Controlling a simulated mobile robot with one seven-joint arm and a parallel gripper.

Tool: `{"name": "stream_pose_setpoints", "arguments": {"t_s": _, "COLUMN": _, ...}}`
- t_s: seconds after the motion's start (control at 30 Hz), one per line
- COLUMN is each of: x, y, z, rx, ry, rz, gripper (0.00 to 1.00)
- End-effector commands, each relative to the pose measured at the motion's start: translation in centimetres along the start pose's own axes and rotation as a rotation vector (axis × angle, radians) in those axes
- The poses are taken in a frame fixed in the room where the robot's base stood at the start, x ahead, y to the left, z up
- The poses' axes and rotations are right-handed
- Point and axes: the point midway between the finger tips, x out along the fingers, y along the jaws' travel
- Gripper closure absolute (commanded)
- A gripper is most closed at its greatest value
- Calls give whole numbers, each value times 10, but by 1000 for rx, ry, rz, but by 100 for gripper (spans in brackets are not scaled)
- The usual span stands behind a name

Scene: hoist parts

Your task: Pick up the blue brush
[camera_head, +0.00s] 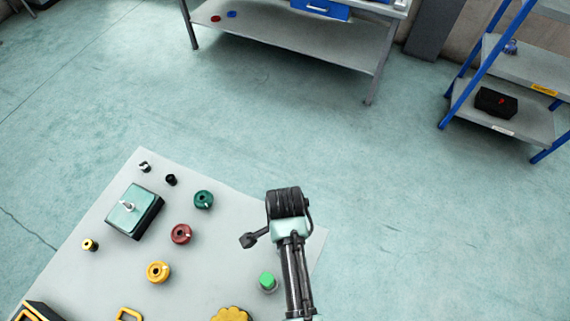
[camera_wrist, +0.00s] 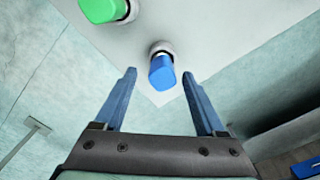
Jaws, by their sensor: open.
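The blue brush (camera_wrist: 161,73) shows in the wrist view as a blue block with a pale round collar at its far end, by the corner of the light grey table top (camera_wrist: 215,30). My gripper (camera_wrist: 159,78) is open. Its two blue-grey fingers stand apart to the left and right of the brush in the picture, with clear gaps on both sides. Nothing is held. I cannot tell how far the brush is from the fingertips in depth. In the head view my arm covers that part of the table, and neither the brush nor the fingertips show.
A similar green-topped piece (camera_head: 267,281) stands near the brush; it also shows in the wrist view (camera_wrist: 100,9). A green ring part (camera_head: 203,199), a red one (camera_head: 181,233), a yellow one (camera_head: 158,271) and a green-topped box (camera_head: 133,210) lie further left. The floor beyond is clear.

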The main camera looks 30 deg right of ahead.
Motion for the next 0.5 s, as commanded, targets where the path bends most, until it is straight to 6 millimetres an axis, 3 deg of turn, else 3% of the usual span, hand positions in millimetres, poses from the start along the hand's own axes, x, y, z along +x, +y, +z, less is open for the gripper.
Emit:
{"name": "stream_pose_setpoints", "arguments": {"t_s": 0.2, "x": 17, "y": -1, "z": 0, "rx": 0, "ry": 0, "rz": -1, "gripper": 28}}
{"name": "stream_pose_setpoints", "arguments": {"t_s": 0.43, "x": 18, "y": -1, "z": 0, "rx": 0, "ry": 0, "rz": -3, "gripper": 28}}
{"name": "stream_pose_setpoints", "arguments": {"t_s": 0.5, "x": 18, "y": -1, "z": 0, "rx": 0, "ry": 0, "rz": -3, "gripper": 40}}
